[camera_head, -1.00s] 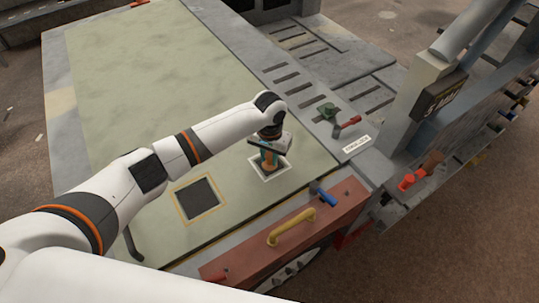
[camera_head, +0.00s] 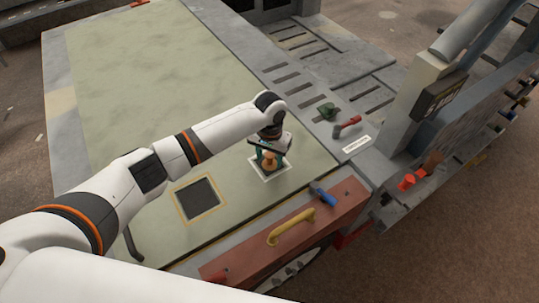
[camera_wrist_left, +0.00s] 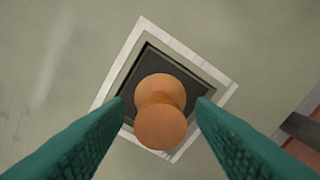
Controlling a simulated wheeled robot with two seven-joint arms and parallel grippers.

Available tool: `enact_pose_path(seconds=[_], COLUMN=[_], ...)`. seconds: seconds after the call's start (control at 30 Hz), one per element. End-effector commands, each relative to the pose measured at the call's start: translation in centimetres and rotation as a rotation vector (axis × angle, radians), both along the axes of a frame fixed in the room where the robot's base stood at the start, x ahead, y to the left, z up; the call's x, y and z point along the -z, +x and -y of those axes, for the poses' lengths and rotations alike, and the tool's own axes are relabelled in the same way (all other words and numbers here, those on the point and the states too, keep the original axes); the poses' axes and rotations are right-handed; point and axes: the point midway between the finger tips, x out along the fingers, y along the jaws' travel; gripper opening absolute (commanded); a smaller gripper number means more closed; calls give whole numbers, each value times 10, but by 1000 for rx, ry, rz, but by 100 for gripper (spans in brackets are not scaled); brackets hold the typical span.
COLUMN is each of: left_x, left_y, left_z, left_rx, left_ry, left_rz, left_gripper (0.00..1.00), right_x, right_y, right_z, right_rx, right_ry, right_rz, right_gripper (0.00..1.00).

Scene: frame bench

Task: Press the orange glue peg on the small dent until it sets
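The orange glue peg (camera_head: 269,160) stands on a dark square inside a white frame (camera_wrist_left: 215,68) on the pale green panel. In the left wrist view the peg (camera_wrist_left: 160,115) shows a round knob, a narrower waist and a wider round part. My left gripper (camera_wrist_left: 161,101), with teal fingers, is open around the peg, with a visible gap on each side. It also shows above the peg in the head view (camera_head: 268,155). The small dent is not visible; I cannot tell whether it is under the peg. My right gripper is not in view.
A dark square in a yellow frame (camera_head: 197,199) lies left of the peg. A red-brown box with a yellow handle (camera_head: 291,228) and a blue-headed tool (camera_head: 323,196) are at the front. A red-handled tool (camera_head: 347,126) lies to the right. The panel's far part is clear.

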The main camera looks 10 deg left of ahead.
Motion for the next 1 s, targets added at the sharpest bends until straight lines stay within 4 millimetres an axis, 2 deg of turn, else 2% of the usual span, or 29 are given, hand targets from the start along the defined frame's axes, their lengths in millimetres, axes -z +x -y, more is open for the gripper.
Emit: enact_pose_path(seconds=[0.2, 0.33, 0.7, 0.83, 1.0], left_x=[-1, -12, -87, -106, -118], left_y=[0, 1, 1, 1, 0], left_z=[0, 0, 1, 0, 0], left_rx=[0, 1, 1, 1, 0], left_ry=[0, -2, -2, -2, 0], left_rz=[0, 3, 5, 4, 0], left_gripper=[50, 50, 50, 50, 50], right_x=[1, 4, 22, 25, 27], right_y=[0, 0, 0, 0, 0], right_z=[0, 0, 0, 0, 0], right_rx=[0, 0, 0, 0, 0], right_ry=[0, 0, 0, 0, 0], right_rz=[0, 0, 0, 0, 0], right_gripper=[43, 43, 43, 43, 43])
